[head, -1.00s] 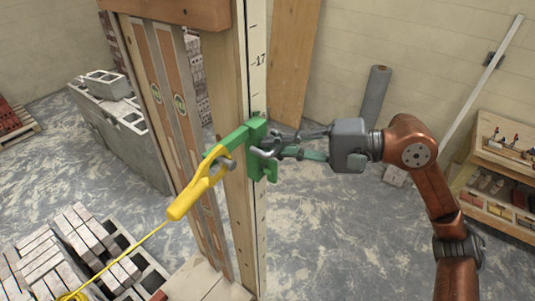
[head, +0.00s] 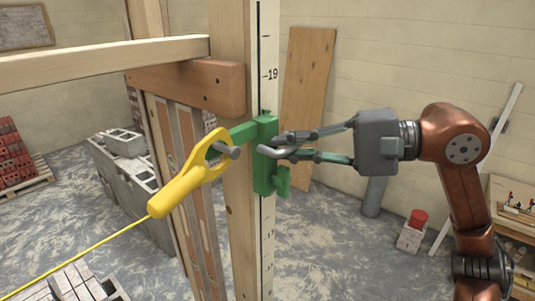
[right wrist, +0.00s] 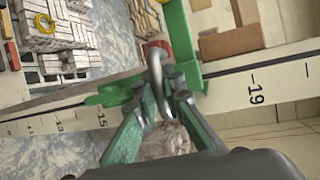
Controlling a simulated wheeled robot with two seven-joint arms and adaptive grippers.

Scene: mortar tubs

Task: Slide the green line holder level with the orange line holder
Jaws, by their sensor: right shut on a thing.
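The green line holder (head: 264,172) sits around the upright pole, against a white scale strip (head: 269,45), a little below the 19 mark. Its arm points left and bears a yellow line block (head: 190,180) with a taut yellow line running down left. My right gripper (head: 276,147) is shut on the holder's grey metal handle from the right. In the right wrist view the green holder (right wrist: 118,93) also shows, with its grey handle between my fingertips (right wrist: 160,88). The orange line holder is in neither current view. My left gripper is out of view.
A wooden rail (head: 100,60) and a brown wood block (head: 187,88) meet the pole above left of the holder. Concrete blocks (head: 125,150), a leaning board (head: 307,105) and a shelf (head: 515,215) stand farther back. The strip above the holder looks clear.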

